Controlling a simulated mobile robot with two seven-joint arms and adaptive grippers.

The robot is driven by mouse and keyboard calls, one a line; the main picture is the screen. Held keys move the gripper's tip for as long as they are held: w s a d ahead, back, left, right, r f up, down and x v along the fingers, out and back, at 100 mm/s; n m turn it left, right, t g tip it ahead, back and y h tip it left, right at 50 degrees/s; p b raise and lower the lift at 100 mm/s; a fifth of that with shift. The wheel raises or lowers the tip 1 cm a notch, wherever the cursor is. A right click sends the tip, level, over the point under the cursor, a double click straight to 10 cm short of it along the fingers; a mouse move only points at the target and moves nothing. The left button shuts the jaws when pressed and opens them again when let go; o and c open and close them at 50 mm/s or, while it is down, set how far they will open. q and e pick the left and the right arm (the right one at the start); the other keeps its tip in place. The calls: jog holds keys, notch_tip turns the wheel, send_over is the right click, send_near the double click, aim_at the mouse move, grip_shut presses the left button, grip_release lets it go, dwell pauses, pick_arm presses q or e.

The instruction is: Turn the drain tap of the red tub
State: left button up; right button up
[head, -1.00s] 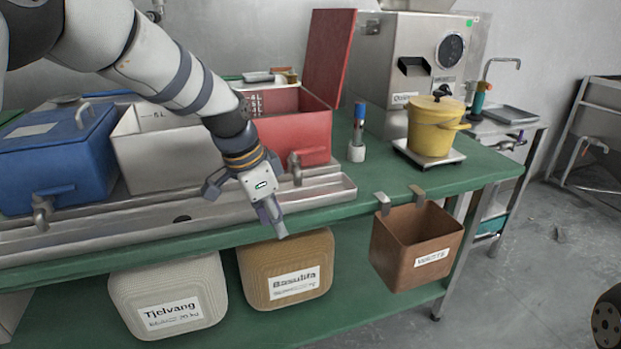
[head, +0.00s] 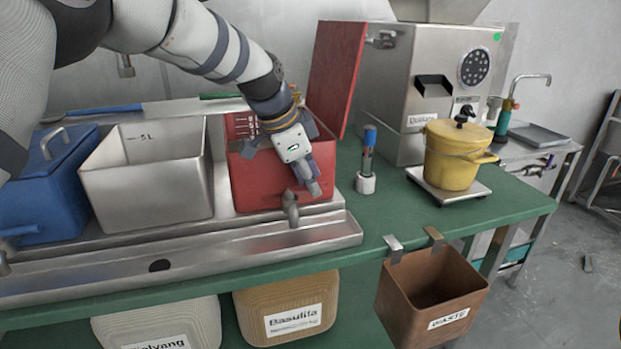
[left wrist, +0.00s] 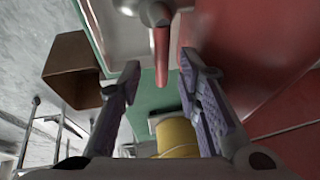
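The red tub (head: 262,185) stands on the bench in the head view, with its metal drain tap (head: 290,208) low on the front wall. In the left wrist view the tap body (left wrist: 155,12) is at the top, and its red lever (left wrist: 162,55) shows between my fingers. My left gripper (head: 300,168) is open in front of the tub, just above the tap, and hides part of the front wall. Its two fingers (left wrist: 160,68) are spread on either side of the lever in the wrist view, with no clear contact. My right gripper is out of view.
A steel trough (head: 200,255) runs below the tubs. A steel tub (head: 150,185) and a blue tub (head: 45,190) stand to the left.

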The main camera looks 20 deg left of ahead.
pick_arm(q)
jog(key=shift+w+f, duration=0.1)
jog(key=shift+w, duration=0.05)
grip_shut()
